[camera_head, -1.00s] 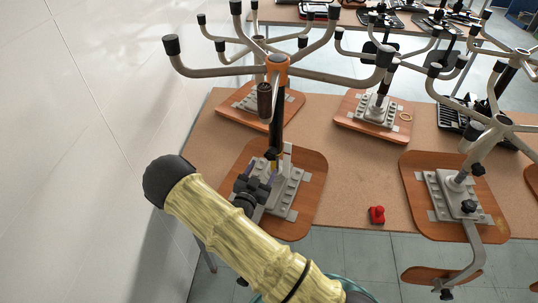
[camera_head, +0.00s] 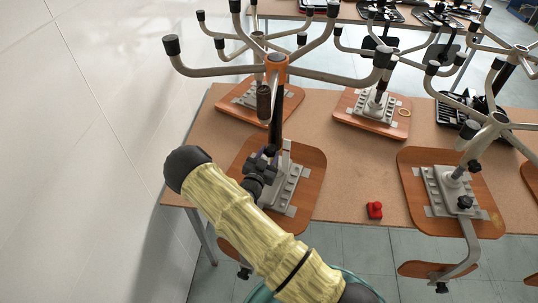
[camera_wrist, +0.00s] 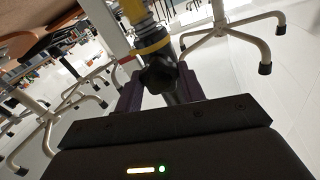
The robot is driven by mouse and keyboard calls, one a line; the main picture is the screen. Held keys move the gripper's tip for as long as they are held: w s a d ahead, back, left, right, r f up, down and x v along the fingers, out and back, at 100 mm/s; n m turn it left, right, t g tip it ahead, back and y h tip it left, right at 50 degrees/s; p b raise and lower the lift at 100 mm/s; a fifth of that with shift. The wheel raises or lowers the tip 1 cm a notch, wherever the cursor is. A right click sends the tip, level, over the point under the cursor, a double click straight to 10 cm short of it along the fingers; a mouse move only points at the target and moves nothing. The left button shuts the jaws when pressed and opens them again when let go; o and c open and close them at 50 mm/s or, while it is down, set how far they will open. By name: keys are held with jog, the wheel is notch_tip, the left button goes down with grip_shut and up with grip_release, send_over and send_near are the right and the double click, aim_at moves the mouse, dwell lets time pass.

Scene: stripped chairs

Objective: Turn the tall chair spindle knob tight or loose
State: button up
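The tall chair (camera_head: 276,70) stands upside down on its wooden seat, legs spread at the top. Its dark spindle (camera_head: 276,125) rises from a grey plate. In the wrist view the black lobed knob (camera_wrist: 158,73) sits on the spindle, below a yellow band (camera_wrist: 151,48). My gripper (camera_head: 265,160) is at the lower spindle and hides the knob in the head view. In the wrist view the dark purple fingers of my gripper (camera_wrist: 160,92) stand apart, one on each side of the knob. I cannot tell whether they touch it.
A red object (camera_head: 375,210) lies near the front edge of the brown table (camera_head: 345,175). Other upturned chairs stand behind and to the right, one with a knob (camera_head: 465,202). A white wall (camera_head: 75,150) is close on the left.

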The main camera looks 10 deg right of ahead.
jog(key=shift+f+m+b, duration=0.1)
jog(key=shift+m+b, duration=0.2)
jog(key=shift+b, duration=0.2)
jog(key=m+b, duration=0.1)
jog(key=b, duration=0.1)
jog(key=m+b, duration=0.2)
jog(key=shift+f+b, duration=0.25)
jog(key=shift+b, duration=0.1)
jog(key=m+b, duration=0.4)
jog(key=b, duration=0.4)
jog(key=shift+s+f+m, duration=0.1)
jog(key=shift+m, duration=0.3)
jog(key=m+b, duration=0.4)
jog(key=b, duration=0.4)
jog(key=shift+f, duration=0.1)
jog(key=m+b, duration=0.4)
jog(key=b, duration=0.6)
jog(key=shift+f+m, duration=0.15)
jog(key=shift+m, duration=0.25)
jog(key=m+b, duration=0.2)
jog(key=b, duration=0.2)
jog(key=shift+b, duration=0.35)
jog(key=shift+r+m+b, duration=0.2)
jog(key=shift+m+b, duration=0.2)
jog(key=shift+b, duration=0.15)
jog(key=shift+r, duration=0.15)
